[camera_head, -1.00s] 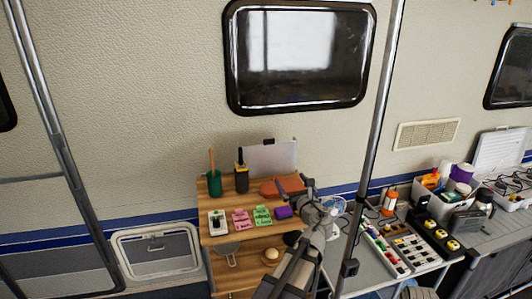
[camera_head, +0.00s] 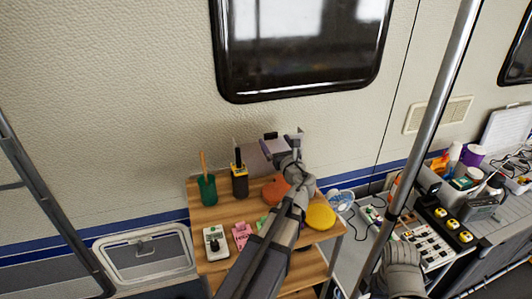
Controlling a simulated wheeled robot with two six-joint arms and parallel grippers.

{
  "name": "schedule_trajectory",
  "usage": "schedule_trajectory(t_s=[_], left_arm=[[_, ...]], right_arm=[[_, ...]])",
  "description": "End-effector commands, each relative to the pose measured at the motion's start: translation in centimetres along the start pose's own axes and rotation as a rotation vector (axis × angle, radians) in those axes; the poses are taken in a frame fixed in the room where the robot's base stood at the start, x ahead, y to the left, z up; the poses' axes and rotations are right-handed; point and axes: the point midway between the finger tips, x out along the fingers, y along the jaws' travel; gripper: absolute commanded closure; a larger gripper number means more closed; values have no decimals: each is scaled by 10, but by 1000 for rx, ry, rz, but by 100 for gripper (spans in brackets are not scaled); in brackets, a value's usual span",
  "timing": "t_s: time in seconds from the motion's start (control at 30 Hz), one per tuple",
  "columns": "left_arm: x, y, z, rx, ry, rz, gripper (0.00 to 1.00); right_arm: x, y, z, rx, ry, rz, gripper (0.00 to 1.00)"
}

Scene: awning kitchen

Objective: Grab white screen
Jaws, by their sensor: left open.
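The white screen (camera_head: 252,158) is a pale flat panel standing upright at the back of the wooden table, against the van wall. My left gripper (camera_head: 285,138) is open at the panel's upper part. Its fingers are spread left and right near the top edge. The gripper and wrist hide much of the panel, and I cannot tell whether the fingers touch it. My right gripper does not show; a grey link of my right arm is at the lower right.
A metal pole (camera_head: 432,120) rises right of the table. The cluttered grey counter is farther right.

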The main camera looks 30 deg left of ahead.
Motion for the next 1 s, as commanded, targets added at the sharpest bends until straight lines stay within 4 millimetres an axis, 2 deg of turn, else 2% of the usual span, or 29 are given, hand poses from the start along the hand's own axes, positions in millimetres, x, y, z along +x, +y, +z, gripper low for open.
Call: schedule_trajectory(t_s=[0.27,0.53,0.77,1.0], left_arm=[[1,0,0,0,0,0,3],[24,-1,0,0,0,1,3],[31,0,0,-1,0,1,3],[62,-1,0,-1,0,3,3]], right_arm=[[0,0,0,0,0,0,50],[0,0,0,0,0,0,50],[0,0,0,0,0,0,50],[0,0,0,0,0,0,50]])
